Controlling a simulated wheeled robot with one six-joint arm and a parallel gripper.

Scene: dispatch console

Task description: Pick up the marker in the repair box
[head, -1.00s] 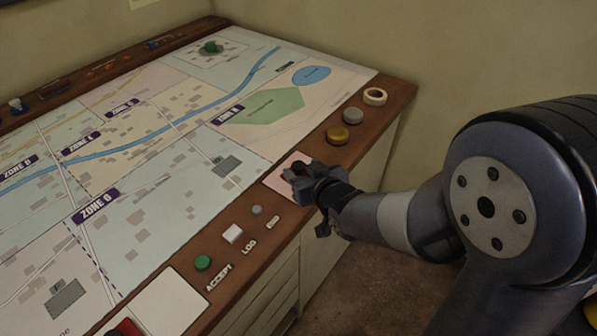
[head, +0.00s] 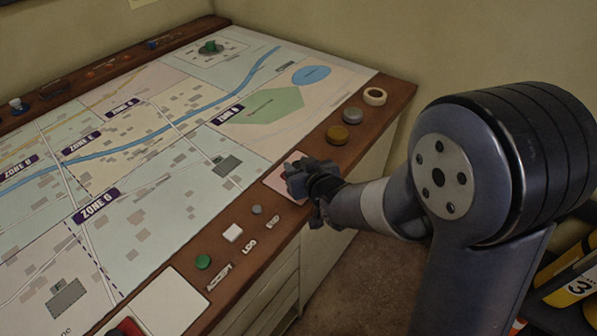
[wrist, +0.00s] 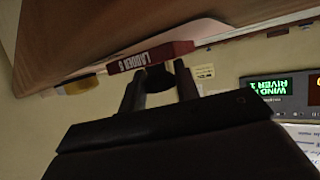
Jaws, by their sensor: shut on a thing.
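The marker is a red block lettered "LADDER 5" (wrist: 150,56) in the wrist view, with a dark part (wrist: 158,78) below it in the picture. My gripper (wrist: 160,72) has one finger on each side of that dark part and is shut on the marker. In the head view my gripper (head: 299,177) is at the pale pink repair box (head: 283,187) on the console's front wooden edge. It covers part of the box and hides the marker there. I cannot tell whether the marker touches the surface.
A gold button (head: 337,134), a grey button (head: 352,114) and a tape roll (head: 374,96) sit beyond the box. A white button (head: 233,232) and a green button (head: 203,261) lie nearer. The map (head: 150,190) is mostly clear beside my gripper.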

